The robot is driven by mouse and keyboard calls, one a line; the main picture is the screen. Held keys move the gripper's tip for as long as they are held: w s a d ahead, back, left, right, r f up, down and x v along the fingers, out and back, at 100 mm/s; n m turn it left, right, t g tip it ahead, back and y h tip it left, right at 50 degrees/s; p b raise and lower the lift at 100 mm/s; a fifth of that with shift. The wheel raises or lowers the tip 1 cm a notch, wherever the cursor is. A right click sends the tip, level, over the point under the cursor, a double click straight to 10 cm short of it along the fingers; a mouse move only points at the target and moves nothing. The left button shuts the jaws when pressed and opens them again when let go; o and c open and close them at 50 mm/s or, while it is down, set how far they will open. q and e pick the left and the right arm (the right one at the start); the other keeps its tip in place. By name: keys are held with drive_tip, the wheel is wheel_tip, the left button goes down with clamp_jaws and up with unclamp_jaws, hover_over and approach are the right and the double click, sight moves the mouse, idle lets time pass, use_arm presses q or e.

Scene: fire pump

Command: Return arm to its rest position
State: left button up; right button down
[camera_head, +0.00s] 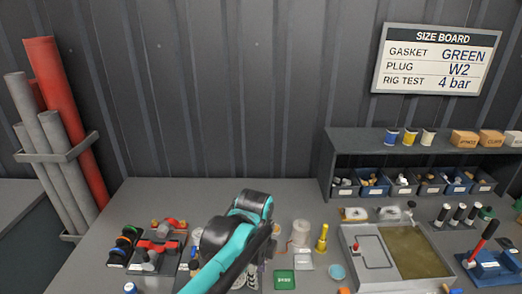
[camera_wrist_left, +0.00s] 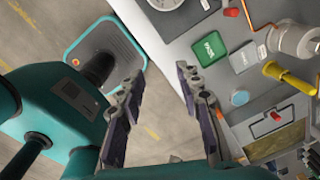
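My left arm (camera_head: 240,240) is teal and black. In the head view it rises from the bottom edge, bends at a black joint above the bench, and comes down again. In the left wrist view my left gripper (camera_wrist_left: 160,75) has its two fingers spread apart with nothing between them. It points past the bench edge, with floor and bench top behind it. It looks clear of the bench items. My right gripper is in neither view.
The grey bench (camera_head: 120,200) holds a green box (camera_head: 284,281), a yellow fitting (camera_head: 322,240), a light blue disc (camera_head: 337,272) and a tray (camera_head: 347,240). A bin shelf (camera_head: 330,160) stands at right. Pipes (camera_head: 66,120) stand at left. The bench's back middle is clear.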

use_arm(q)
drive_tip(key=s+a+f+n+t+b, duration=0.1)
drive_tip(key=s+a+n+t, duration=0.2)
drive_tip(key=s+a+n, duration=0.2)
drive_tip(key=s+a+f+n+t+b, duration=0.1)
drive_tip(key=s+a+n, duration=0.4)
drive_tip(key=a+n, duration=0.7)
drive_tip(key=f+n+t, duration=0.1)
drive_tip(key=n+t, duration=0.1)
drive_tip(key=n, duration=0.3)
drive_tip(key=shift+f+t, duration=0.25)
drive_tip(key=shift+t, duration=0.05)
drive_tip(key=shift+s, duration=0.1)
idle(0.4)
